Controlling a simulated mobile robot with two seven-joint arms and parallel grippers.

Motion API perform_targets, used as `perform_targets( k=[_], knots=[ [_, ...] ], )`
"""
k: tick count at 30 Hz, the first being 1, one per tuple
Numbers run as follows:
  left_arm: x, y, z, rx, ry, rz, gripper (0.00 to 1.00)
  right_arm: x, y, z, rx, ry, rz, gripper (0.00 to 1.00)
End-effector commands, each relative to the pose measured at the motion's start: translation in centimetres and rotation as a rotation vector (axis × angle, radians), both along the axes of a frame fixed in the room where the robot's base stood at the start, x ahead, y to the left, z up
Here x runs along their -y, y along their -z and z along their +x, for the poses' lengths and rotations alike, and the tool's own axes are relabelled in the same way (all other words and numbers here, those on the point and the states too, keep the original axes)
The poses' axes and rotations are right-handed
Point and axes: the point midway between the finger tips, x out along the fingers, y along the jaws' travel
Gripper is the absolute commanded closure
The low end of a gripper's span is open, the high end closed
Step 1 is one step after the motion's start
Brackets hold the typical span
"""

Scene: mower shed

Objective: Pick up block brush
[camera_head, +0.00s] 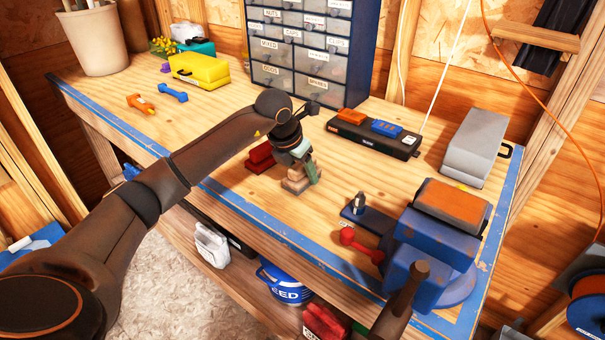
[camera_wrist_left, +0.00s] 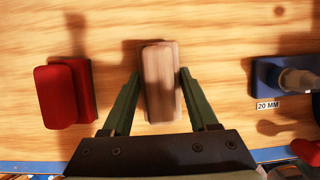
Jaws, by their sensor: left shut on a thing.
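The block brush (camera_wrist_left: 160,82), a small block with a pale wooden top, stands on the wooden workbench. In the head view its lower part (camera_head: 294,186) shows under my left gripper (camera_head: 303,167). My left gripper is shut on it, with one green finger on each side in the left wrist view (camera_wrist_left: 158,100). I cannot tell whether the brush touches the bench or hangs just above it. Its bristles are not clear. My right gripper is not in view.
A red block (camera_head: 261,157) sits close left of the brush. A blue-based tool (camera_head: 362,215) and a red dumbbell-shaped piece (camera_head: 360,244) lie to the right, near a blue vise (camera_head: 425,262). A black case (camera_head: 372,138) and a drawer cabinet (camera_head: 303,50) stand behind.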

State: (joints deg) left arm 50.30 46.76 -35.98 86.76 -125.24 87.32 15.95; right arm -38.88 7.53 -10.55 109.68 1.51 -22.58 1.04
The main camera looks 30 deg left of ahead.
Motion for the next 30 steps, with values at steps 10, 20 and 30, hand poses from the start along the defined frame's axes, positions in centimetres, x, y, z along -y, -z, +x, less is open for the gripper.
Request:
perform_targets(
  k=[10, 20, 30],
  knots=[
    [0.0, -0.1, 0.0, 0.002, 0.000, 0.000, 1.00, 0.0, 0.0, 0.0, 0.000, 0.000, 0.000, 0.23],
    [0.0, -2.5, 0.2, 0.008, 0.000, 0.000, 1.00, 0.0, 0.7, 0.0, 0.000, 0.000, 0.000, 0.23],
    [3.7, -9.7, -5.1, 0.007, 0.005, 0.003, 1.00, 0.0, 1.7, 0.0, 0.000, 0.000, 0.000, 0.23]
  ],
)
